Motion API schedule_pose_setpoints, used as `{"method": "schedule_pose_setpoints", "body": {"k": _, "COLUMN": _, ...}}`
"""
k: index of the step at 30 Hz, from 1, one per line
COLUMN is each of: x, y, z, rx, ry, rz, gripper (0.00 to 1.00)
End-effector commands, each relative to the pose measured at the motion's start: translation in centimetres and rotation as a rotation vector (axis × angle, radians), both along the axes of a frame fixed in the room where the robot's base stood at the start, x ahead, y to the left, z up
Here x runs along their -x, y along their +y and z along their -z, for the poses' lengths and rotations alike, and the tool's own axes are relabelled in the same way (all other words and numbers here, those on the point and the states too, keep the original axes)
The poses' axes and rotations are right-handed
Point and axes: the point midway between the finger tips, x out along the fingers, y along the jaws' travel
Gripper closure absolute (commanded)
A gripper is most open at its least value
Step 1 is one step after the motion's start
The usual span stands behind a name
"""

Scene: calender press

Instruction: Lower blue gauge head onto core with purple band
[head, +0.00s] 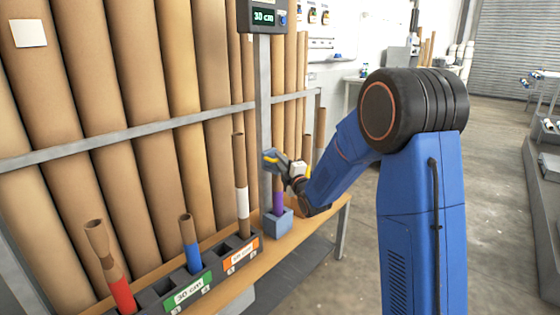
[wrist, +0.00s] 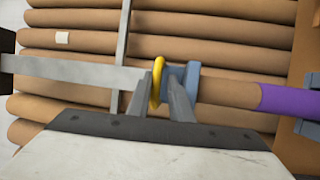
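The blue gauge head (head: 269,158) sits on the grey upright post, directly above the core with the purple band (head: 278,200). The core stands upright in a blue-grey socket block (head: 277,223). My gripper (head: 284,165) reaches the gauge head from the right. In the wrist view my gripper (wrist: 165,85) has its fingers closed around the yellow ring handle (wrist: 157,83) of the gauge head (wrist: 190,72). The bare brown end of the core (wrist: 228,90) meets the head's lower face there, with the purple band (wrist: 290,100) farther down. I cannot tell whether they touch.
A dark rack (head: 210,262) with labelled slots holds cores with red, blue and white bands to the left. Tall brown tubes (head: 130,110) lean behind a grey rail. Open floor (head: 480,210) lies to the right.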

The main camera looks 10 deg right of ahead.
Motion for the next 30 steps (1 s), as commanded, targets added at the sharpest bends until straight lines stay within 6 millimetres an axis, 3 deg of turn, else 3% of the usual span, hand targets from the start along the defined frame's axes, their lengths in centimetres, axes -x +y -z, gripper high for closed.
{"method": "schedule_pose_setpoints", "body": {"k": 8, "x": 1.2, "y": -0.3, "z": 0.5, "rx": 0.001, "ry": 0.007, "rz": 0.000, "gripper": 0.81}}
{"method": "schedule_pose_setpoints", "body": {"k": 30, "x": 14.4, "y": -3.4, "z": 2.4, "rx": 0.000, "ry": 0.001, "rz": 0.001, "gripper": 0.81}}
